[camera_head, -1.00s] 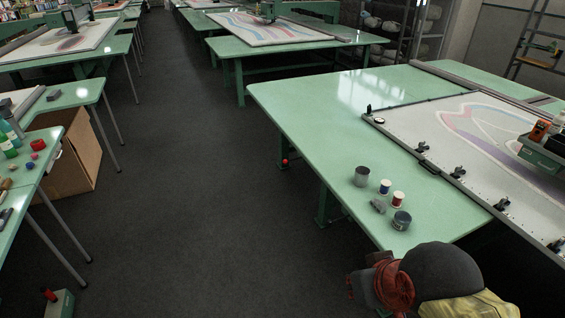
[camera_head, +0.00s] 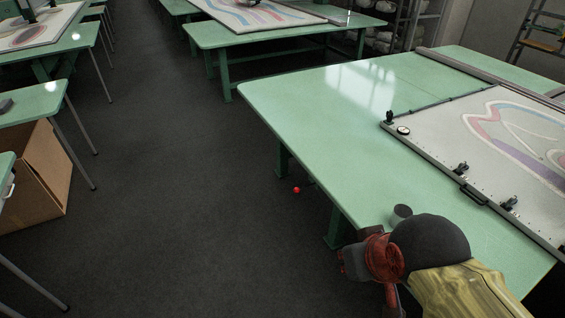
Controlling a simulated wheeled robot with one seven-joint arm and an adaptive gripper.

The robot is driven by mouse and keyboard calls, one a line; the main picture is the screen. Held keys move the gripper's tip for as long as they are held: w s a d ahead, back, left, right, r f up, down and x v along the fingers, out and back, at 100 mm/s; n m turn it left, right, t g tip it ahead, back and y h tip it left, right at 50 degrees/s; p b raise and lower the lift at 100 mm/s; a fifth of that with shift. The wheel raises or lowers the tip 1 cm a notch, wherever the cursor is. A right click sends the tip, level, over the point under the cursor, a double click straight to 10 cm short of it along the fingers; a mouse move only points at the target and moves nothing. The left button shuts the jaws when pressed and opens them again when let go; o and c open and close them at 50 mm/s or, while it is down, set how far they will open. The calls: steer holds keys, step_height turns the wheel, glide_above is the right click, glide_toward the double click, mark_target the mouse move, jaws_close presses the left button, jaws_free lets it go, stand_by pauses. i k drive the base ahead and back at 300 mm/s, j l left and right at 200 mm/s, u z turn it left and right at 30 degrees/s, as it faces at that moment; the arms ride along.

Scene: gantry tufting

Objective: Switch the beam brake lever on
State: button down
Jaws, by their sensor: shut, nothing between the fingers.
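A small red ball (camera_head: 297,189) shows below the left edge of the large green table, near a table leg. It may be the knob of the beam brake lever. A short dark piece seems to run from it towards the table, but it is too small to tell its position. My gripper (camera_head: 352,263) is at the lower right, beside the table's near left edge, right of and nearer than the red ball. It is shut and empty, well apart from the ball. My arm hides part of its fingers and the near table corner.
The green table (camera_head: 330,110) carries a framed tufting panel (camera_head: 480,150) with clamps and a grey cup (camera_head: 401,215) near my arm. Dark floor (camera_head: 180,200) is free to the left. A cardboard box (camera_head: 35,180) and more green tables stand at the left and back.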

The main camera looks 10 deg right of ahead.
mark_target(295, 190)
steer(key=i+j, duration=0.15)
steer(key=i, duration=0.4)
steer(key=i+j, duration=0.2)
steer(key=i, duration=0.35)
steer(key=i+j+z, duration=0.1)
steer(key=i, duration=0.4)
steer(key=j, duration=0.05)
